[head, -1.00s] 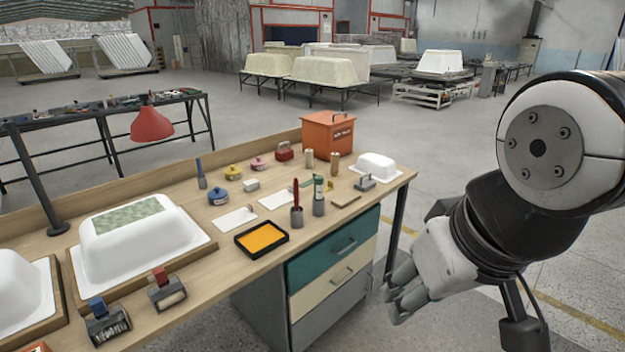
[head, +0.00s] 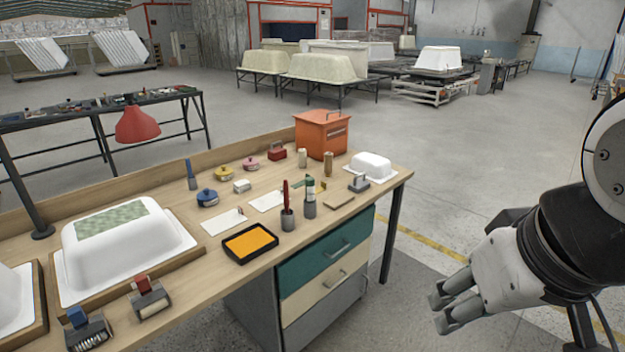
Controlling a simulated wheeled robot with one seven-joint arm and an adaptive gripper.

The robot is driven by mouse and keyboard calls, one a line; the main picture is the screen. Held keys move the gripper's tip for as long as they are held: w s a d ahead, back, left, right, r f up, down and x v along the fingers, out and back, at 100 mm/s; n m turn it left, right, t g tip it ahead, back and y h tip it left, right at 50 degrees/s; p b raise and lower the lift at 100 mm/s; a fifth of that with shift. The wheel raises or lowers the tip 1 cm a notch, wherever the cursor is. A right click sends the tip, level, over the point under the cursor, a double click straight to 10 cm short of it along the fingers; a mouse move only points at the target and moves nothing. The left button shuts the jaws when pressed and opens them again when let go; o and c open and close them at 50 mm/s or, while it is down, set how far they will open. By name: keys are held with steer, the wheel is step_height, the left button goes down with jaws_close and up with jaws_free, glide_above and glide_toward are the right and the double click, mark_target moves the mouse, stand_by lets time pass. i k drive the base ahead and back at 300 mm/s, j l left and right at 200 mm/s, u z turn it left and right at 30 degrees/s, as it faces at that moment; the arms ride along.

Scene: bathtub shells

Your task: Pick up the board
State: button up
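A small flat tan board (head: 339,200) lies on the wooden workbench (head: 190,262) near its front right edge, above the drawers. It lies flat, with nothing on top of it. My gripper (head: 441,308) hangs off the bench to the right of and lower in the picture than the board, over the floor. It is well apart from the board and holds nothing that I can see. Its two fingers point left, seen side-on, so how far apart they are is unclear.
A metal-handled block (head: 359,183) and a small white tub (head: 371,167) stand just behind the board. Cups with a red-handled tool (head: 287,218) and a green tool (head: 309,200) stand to its left. An orange box (head: 322,134) is farther back. Floor right of the bench is clear.

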mark_target(336, 202)
steer(key=i+z, duration=0.2)
steer(key=i, duration=0.7)
steer(key=i+j+z, duration=0.2)
steer(key=i, duration=0.75)
